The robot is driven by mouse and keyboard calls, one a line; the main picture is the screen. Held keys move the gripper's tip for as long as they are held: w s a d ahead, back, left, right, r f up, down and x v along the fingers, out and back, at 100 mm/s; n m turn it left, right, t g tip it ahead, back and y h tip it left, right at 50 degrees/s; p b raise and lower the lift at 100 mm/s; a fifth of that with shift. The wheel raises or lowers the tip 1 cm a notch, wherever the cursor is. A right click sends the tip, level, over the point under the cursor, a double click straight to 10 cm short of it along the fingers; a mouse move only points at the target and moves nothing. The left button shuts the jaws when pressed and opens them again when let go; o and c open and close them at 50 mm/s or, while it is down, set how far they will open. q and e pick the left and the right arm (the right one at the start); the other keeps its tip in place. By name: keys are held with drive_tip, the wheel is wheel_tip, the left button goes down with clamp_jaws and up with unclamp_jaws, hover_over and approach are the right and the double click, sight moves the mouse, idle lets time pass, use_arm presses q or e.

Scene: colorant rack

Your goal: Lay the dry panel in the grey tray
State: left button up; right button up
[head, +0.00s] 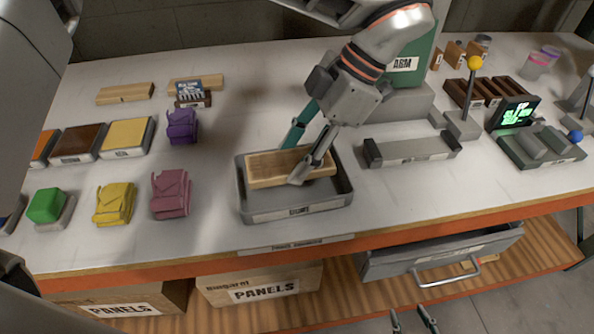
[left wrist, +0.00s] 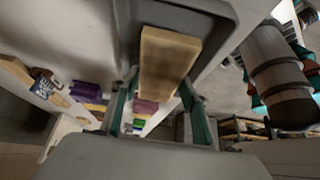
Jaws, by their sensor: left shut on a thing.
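The dry panel is a light wooden board (head: 265,170) lying roughly level within the outline of the grey tray (head: 300,212) in the head view. My left gripper (head: 298,157) reaches down from above and is shut on the panel across its width, one finger at the far edge and one at the near edge. The left wrist view also shows the panel (left wrist: 167,62) between the fingers, with the grey tray wall (left wrist: 235,20) around it. I cannot tell whether the panel touches the tray floor. My right gripper (head: 414,320) shows only its two fingertips at the bottom edge, apart and empty.
Yellow (head: 115,204), pink (head: 171,194) and purple (head: 182,127) bag-like items stand left of the tray. Two other wooden boards (head: 125,93) lie at the back left. A grey holder (head: 412,150) stands right of the tray. An open drawer (head: 440,255) juts out below the bench.

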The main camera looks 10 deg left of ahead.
use_arm(q)
drive_tip(key=shift+f+b, duration=0.3)
drive_tip(key=shift+f, duration=2.05)
drive_tip(key=shift+r, duration=0.1)
use_arm(e)
drive_tip(key=shift+s+f, duration=0.15)
drive_tip(key=shift+f, duration=0.05)
drive_tip(key=shift+s, duration=0.1)
use_arm(q)
drive_tip(key=o, duration=1.1)
use_arm(e)
drive_tip(key=shift+s+f, duration=0.1)
drive_tip(key=shift+f, duration=0.1)
drive_tip(key=shift+f, duration=0.1)
